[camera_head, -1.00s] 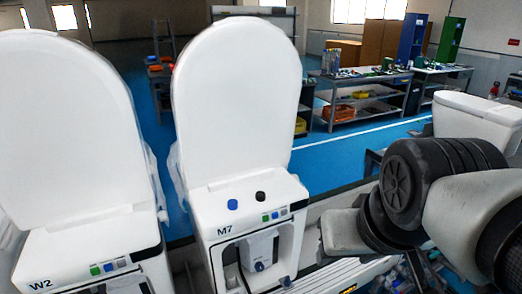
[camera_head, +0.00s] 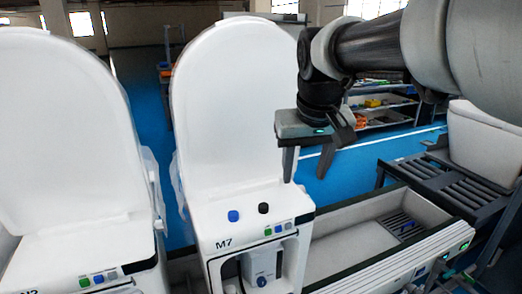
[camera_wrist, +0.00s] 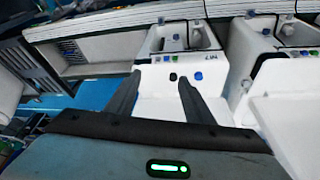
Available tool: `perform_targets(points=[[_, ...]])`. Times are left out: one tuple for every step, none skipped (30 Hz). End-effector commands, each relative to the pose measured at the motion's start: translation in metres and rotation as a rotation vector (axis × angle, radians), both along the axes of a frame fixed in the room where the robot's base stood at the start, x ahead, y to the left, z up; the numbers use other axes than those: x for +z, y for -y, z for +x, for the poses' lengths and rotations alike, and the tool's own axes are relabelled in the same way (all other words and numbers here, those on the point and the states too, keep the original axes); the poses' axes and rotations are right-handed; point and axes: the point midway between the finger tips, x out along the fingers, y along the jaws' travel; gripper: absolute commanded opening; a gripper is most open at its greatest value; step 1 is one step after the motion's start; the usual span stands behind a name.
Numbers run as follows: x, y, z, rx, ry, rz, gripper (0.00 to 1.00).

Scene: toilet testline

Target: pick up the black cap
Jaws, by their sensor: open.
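The black cap (camera_head: 264,208) sits on the white top of the toilet unit marked M7 (camera_head: 250,228), just right of a blue cap (camera_head: 233,216). In the wrist view the black cap (camera_wrist: 173,77) shows between my two fingers, with the blue cap (camera_wrist: 198,76) to its right. My gripper (camera_head: 306,167) is open and empty. It hangs above and to the right of the caps, fingers pointing down, clear of the unit. Nothing hides the black cap.
The raised white lid (camera_head: 235,110) of M7 stands behind the caps. Small coloured buttons (camera_head: 279,228) sit at the unit's front edge. Another toilet unit (camera_head: 60,150) with a raised lid stands at left. A conveyor frame (camera_head: 375,240) lies at right.

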Motion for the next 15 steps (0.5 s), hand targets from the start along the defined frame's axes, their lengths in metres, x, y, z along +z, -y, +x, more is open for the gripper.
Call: perform_targets(points=[[-0.012,-0.011,0.029,0.016,-0.025,0.001,0.48],[-0.016,-0.017,0.044,0.026,-0.034,0.003,0.48],[-0.022,-0.025,0.063,0.037,-0.046,0.004,0.48],[-0.027,-0.030,0.076,0.043,-0.055,0.007,0.48],[-0.032,-0.035,0.088,0.050,-0.062,0.009,0.48],[-0.039,-0.042,0.102,0.057,-0.072,0.013,0.48],[-0.044,-0.046,0.111,0.062,-0.079,0.016,0.48],[-0.049,-0.050,0.119,0.066,-0.085,0.019,0.48],[-0.054,-0.054,0.129,0.070,-0.091,0.023,0.48],[-0.058,-0.056,0.134,0.073,-0.094,0.025,0.48],[-0.061,-0.059,0.139,0.075,-0.097,0.027,0.48],[-0.064,-0.061,0.144,0.077,-0.102,0.029,0.48],[-0.065,-0.062,0.146,0.078,-0.103,0.030,0.48],[-0.068,-0.063,0.148,0.079,-0.105,0.030,0.48],[-0.071,-0.064,0.150,0.080,-0.106,0.031,0.48]])
